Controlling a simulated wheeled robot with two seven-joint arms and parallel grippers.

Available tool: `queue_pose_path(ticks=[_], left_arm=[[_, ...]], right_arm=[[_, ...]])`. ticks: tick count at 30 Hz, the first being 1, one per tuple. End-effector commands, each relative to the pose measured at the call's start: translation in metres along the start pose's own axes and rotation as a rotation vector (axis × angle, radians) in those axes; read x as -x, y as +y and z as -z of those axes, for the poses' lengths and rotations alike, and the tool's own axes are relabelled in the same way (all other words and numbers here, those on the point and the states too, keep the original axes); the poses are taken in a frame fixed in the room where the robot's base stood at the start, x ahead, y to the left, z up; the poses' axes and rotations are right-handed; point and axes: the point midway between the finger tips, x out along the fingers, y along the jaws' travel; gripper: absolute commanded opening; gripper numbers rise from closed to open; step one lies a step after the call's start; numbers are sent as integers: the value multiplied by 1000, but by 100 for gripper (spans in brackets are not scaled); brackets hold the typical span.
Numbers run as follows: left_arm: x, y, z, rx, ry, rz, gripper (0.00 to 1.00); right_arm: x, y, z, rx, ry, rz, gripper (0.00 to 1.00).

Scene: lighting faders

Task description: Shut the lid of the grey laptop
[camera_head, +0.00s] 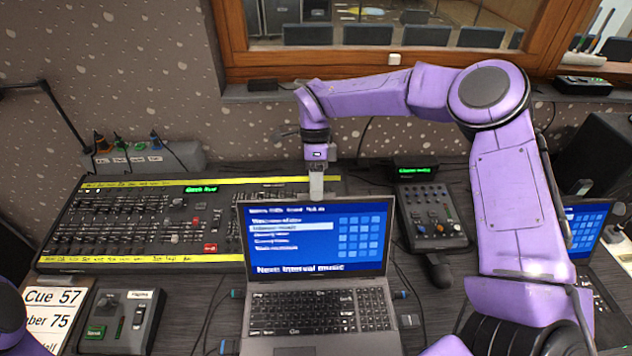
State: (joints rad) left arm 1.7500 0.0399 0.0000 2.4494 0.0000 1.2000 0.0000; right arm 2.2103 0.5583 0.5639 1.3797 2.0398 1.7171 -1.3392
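The grey laptop (318,310) stands open on the desk at the lower middle, facing me. Its lid (316,238) is raised and shows a lit blue screen with a white-highlighted menu. My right gripper (316,192) points down at the top edge of the lid, near the middle and seemingly just behind it. Its fingers look close together, but the tips are partly hidden by the lid, so I cannot tell contact or opening. My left gripper is out of view; only a bit of purple arm shows at the lower left.
A long fader desk (140,222) lies left of the laptop. A small mixer (432,215) and a dark mouse (438,270) are on its right. A second laptop (585,230) is partly hidden behind my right arm. Cables run beside the laptop. A cue sign (52,310) and control box (122,318) sit lower left.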

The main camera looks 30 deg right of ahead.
Motion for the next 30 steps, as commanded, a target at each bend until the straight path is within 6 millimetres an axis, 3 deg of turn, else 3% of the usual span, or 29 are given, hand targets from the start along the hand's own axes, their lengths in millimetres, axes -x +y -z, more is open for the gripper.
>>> queue_pose_path(ticks=[6, 9, 30], left_arm=[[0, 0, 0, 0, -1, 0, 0], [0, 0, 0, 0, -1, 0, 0], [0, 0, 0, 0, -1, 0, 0]], right_arm=[[0, 0, 0, 0, -1, 0, 29], [0, 0, 0, 0, -1, 0, 0], [-1, 1, 0, 1, 0, -3, 0]])
